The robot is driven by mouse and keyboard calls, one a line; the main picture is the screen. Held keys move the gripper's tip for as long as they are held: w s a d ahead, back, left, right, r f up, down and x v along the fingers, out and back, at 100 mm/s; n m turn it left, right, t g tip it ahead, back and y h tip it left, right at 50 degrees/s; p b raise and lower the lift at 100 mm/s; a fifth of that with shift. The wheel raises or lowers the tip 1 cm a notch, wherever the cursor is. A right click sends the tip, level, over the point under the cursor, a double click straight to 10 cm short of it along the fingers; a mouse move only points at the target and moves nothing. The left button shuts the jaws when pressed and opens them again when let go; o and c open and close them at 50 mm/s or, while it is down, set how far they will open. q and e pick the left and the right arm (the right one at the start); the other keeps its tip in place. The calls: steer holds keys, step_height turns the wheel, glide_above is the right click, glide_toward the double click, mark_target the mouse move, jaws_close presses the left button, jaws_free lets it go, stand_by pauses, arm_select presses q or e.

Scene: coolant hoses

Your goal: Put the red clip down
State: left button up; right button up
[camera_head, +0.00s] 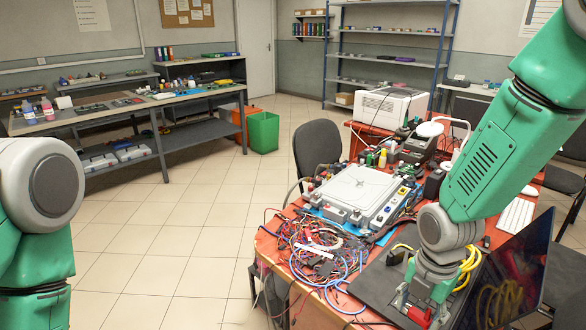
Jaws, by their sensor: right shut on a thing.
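My right arm reaches down from the upper right, and my right gripper (424,308) is low over the front of the orange-brown table (290,283). It is shut on the red clip (416,314), a small red piece that shows between and beside the fingers, partly hidden by them. I cannot tell whether the clip touches the dark surface (375,288) under it. My left arm shows at the left edge, but its gripper is out of view.
A tangle of coloured cables (318,250) lies left of my right gripper. Behind it stands a grey case (362,195). A dark laptop screen (505,275) stands close on the right, with yellow cable (468,265) beside the gripper. A dark chair (316,152) stands behind the table.

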steer(key=m, duration=0.3)
steer(key=s+m, duration=0.1)
steer(key=m, duration=0.1)
steer(key=shift+a+r+m, duration=0.1)
steer(key=shift+a+m, duration=0.2)
steer(key=s+a+m, duration=0.1)
steer(key=m, duration=0.5)
steer(key=s+a+m, duration=0.1)
steer(key=m, duration=0.5)
steer(key=s+a+m, duration=0.1)
steer(key=m, duration=0.6)
steer(key=shift+s+r, duration=0.3)
steer(key=shift+r, duration=0.1)
